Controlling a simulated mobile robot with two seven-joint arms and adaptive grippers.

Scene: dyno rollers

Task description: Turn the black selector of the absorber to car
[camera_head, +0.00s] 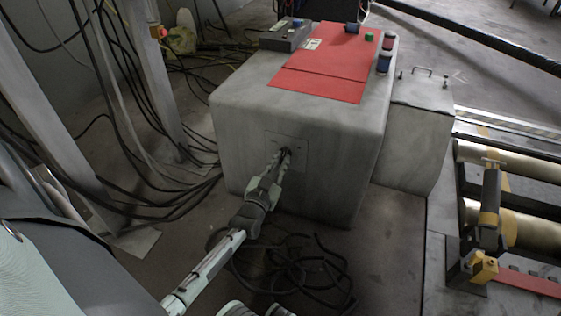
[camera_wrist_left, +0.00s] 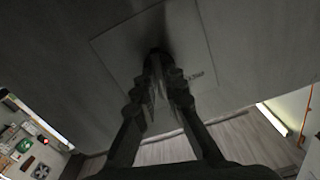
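The absorber is a large grey box (camera_head: 235,125) with a square plate on its front face. The plate (camera_wrist_left: 115,55) also shows in the left wrist view. The black selector (camera_wrist_left: 157,54) is a small dark knob on this plate, mostly hidden by my fingers. My left gripper (camera_head: 284,158) reaches the plate from the lower left. In the left wrist view its fingertips (camera_wrist_left: 160,66) are close together on either side of the selector and appear to grip it. The selector's exact angle and the plate's lettering are too dark to read.
A red panel (camera_head: 320,78) with buttons and a small control box (camera_head: 285,36) are on top of the absorber. Black cables (camera_head: 295,270) lie coiled on the floor below. Rollers (camera_head: 520,166) are at the right. A post (camera_head: 150,75) with hanging cables stands left.

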